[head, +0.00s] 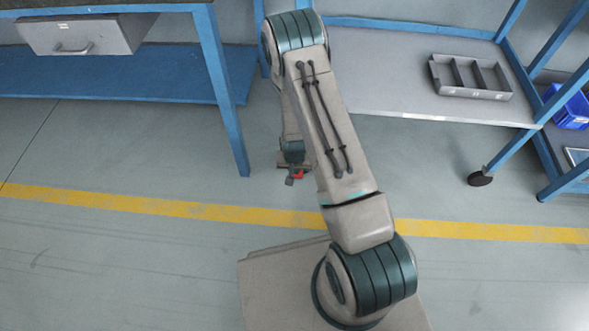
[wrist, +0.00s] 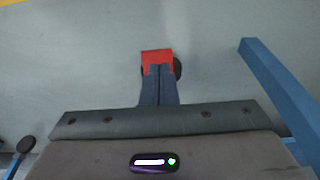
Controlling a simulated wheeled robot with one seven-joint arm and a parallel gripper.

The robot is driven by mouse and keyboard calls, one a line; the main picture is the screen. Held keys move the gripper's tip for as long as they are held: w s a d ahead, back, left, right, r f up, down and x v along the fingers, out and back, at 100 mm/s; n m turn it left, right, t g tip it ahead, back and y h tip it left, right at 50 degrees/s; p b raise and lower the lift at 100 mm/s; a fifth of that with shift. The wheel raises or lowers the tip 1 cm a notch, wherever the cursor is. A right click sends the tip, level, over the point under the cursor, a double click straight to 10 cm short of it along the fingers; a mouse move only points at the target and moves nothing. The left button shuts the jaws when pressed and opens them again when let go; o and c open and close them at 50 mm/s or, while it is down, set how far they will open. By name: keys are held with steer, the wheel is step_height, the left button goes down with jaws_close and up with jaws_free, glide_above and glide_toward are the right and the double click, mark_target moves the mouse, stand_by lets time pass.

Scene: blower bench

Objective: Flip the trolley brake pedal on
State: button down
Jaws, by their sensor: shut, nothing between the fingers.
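The red brake pedal (wrist: 157,54) shows at the upper middle of the wrist view, with a dark round caster wheel (wrist: 178,68) partly behind it. My gripper (wrist: 158,70) is shut and empty, and its two dark fingers lie side by side. The fingertips overlap the near part of the pedal in that view; I cannot tell whether they touch it. The pedal's tilt is unclear. The trolley (head: 380,75) has a pale deck and blue frame, partly hidden by my arm.
A grey divided tray (head: 472,78) sits on the trolley deck. Another caster (head: 480,179) stands at right. A blue bench leg (head: 226,100) stands close left of my gripper; it carries a drawer (head: 85,35). A blue bin (head: 568,106) is far right. The floor around the yellow line is clear.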

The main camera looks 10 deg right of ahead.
steer(key=s+a+r+p, duration=0.2)
steer(key=s+r+p, duration=0.1)
steer(key=s+r, duration=0.3)
step_height(320, 180, up, 2)
stand_by(0.4)
step_height(320, 180, up, 40)
steer(key=n+y+p, duration=0.1)
steer(key=n+p, duration=0.1)
steer(key=p, duration=1.5)
steer(key=s+d+r+p, duration=0.1)
steer(key=s+r+p, duration=0.3)
steer(key=r, duration=0.6)
steer(key=s+d+r+n+p, duration=0.1)
steer(key=s+r+p, duration=0.4)
steer(key=r, duration=0.6)
steer(key=s+d+r+p, duration=0.1)
steer(key=s+r+p, duration=0.4)
steer(key=r, duration=0.5)
steer(key=shift+r+t+p, duration=0.15)
steer(key=shift+t+p, duration=0.25)
steer(key=shift+p, duration=0.2)
steer(key=shift+d, duration=0.1)
